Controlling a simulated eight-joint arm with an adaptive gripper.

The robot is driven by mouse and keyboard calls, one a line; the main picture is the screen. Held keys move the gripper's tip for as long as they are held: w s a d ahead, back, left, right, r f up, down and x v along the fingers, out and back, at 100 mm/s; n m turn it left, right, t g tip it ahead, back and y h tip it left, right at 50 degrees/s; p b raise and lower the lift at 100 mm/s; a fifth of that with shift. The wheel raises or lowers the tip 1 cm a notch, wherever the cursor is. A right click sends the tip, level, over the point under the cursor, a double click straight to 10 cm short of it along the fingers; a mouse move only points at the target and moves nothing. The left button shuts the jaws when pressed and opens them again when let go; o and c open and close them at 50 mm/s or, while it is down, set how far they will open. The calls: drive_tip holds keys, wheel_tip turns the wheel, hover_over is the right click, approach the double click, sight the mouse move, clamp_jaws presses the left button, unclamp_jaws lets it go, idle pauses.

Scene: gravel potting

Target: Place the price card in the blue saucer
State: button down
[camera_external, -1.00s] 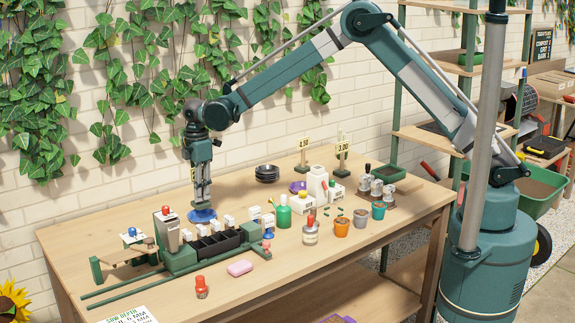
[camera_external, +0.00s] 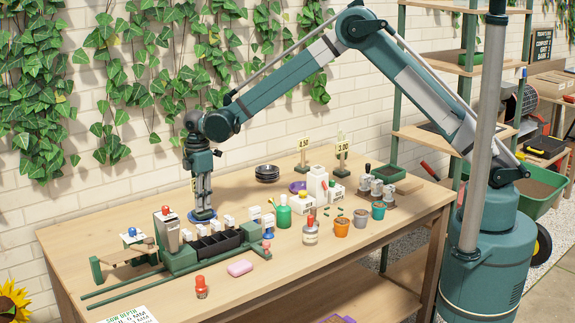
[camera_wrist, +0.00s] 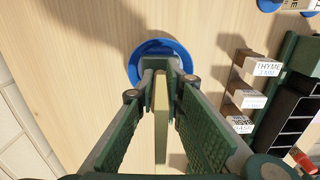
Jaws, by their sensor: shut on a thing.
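The price card (camera_wrist: 161,118) is a pale yellow upright piece, seen edge-on between my fingers in the wrist view. Its yellow face (camera_external: 193,186) shows at the left of my fingers in the external view. My gripper (camera_external: 202,208) is shut on it, pointing straight down over the blue saucer (camera_external: 208,218). In the wrist view the saucer (camera_wrist: 134,68) surrounds my fingertips (camera_wrist: 161,66) and the card's lower end. The fingers hide much of the lower end, and I cannot tell whether it touches the saucer.
A green rack with black bins (camera_external: 217,245) and white labelled blocks (camera_wrist: 257,65) stands close on the right. A stack of dark saucers (camera_external: 267,174) lies behind. Two other price cards (camera_external: 342,147) stand at the back. Bare wood lies left of the saucer in the wrist view.

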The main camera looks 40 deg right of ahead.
drive_tip(key=shift+f+b, duration=0.35)
drive_tip(key=shift+f, duration=0.15)
drive_tip(key=c, duration=2.4)
unclamp_jaws()
drive_tip(key=shift+r, duration=0.1)
drive_tip(key=shift+r+p, duration=0.55)
drive_tip(key=shift+r, duration=0.15)
wheel_tip(320, 180, up, 12)
drive_tip(key=shift+f, duration=0.2)
